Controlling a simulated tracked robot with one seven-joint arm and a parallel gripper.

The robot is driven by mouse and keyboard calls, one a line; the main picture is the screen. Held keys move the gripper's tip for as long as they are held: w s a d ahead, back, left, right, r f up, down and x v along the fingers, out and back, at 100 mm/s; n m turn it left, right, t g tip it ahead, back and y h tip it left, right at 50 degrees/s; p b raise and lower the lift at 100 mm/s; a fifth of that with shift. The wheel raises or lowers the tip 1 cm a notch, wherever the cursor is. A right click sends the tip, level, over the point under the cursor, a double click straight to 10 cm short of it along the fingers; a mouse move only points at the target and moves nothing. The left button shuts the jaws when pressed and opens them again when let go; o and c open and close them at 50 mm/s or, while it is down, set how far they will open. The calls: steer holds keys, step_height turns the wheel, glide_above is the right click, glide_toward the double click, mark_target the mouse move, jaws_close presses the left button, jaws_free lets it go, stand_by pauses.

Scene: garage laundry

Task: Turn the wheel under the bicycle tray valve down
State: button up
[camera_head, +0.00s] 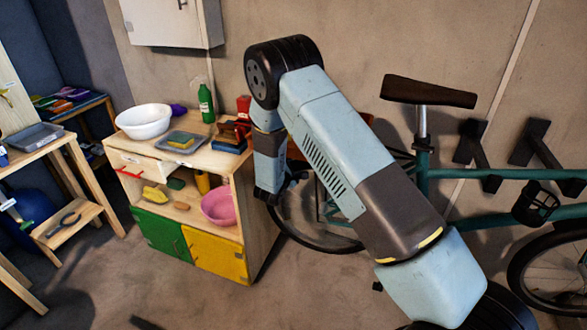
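A teal bicycle (470,174) with a brown saddle (428,92) stands against the wall on the right, partly covered by my arm. My gripper (268,199) points down beside the right side of the wooden cabinet, near the bicycle's left wheel (315,243). The gripper's fingers are small and dark, and I cannot tell whether they are open or shut. I cannot make out a valve, its turning wheel or a tray at the bicycle; my arm hides part of that area.
The wooden cabinet (258,222) holds a white bowl (144,121), a green bottle (206,103) and a pink bowl (219,207). Wooden shelving with a grey tray (35,137) stands at the left. A white wall cabinet (165,22) hangs above. The floor in front is mostly clear.

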steer(key=shift+f, duration=0.1)
jaws_close()
stand_by(0.3)
